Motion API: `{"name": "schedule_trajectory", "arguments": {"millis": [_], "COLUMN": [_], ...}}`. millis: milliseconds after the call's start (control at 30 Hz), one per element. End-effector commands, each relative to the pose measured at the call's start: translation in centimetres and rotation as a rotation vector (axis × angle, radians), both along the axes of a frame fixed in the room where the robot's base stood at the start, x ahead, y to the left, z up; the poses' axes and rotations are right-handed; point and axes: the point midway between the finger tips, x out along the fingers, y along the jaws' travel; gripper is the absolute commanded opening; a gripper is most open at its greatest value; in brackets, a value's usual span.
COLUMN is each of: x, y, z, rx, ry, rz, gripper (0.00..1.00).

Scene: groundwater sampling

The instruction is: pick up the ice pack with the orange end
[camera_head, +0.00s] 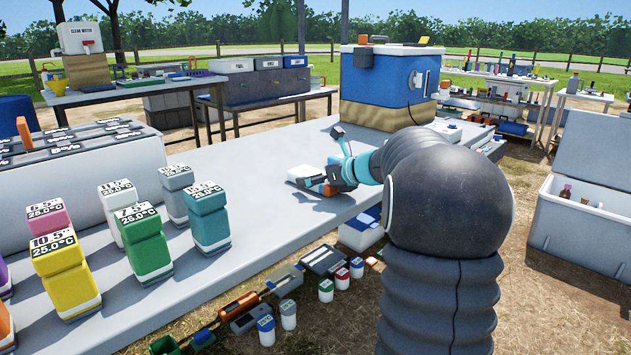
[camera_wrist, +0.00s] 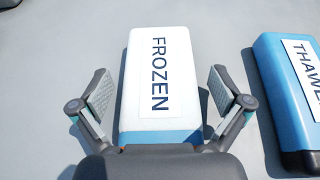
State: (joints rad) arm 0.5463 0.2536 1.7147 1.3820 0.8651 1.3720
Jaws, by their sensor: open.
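In the wrist view a white ice pack labelled FROZEN (camera_wrist: 150,75) lies flat between the fingers of my gripper (camera_wrist: 160,92). Its near side is light blue, and its nearest end is hidden behind my gripper's palm. My gripper is open, with a finger on each side and a gap to the pack on both. In the head view a pale pack (camera_head: 301,170) lies on the grey table at my gripper (camera_head: 328,184), with a small orange patch (camera_head: 314,181) beside it. I cannot tell for sure that the orange belongs to the pack.
A blue pack labelled THAWED (camera_wrist: 275,85), with a dark near end, lies to the right in the wrist view. Coloured sample blocks (camera_head: 146,245) stand on the left of the table (camera_head: 265,215). A blue and white cooler (camera_head: 385,85) stands behind. Bare table lies between the blocks and my gripper.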

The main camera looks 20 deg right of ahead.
Motion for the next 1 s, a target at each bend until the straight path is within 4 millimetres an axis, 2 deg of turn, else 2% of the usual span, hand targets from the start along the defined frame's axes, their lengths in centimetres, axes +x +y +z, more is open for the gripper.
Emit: {"name": "schedule_trajectory", "arguments": {"millis": [100,400,767,1000], "x": [0.0,0.0,0.0,0.0], "y": [0.0,0.0,0.0,0.0], "z": [0.0,0.0,0.7,3.5], "rx": [0.000,0.000,0.000,-0.003], "ry": [0.000,0.000,-0.002,-0.005], "rz": [0.000,0.000,-0.001,0.000], "gripper": [0.97,0.24,0.24,0.24]}}
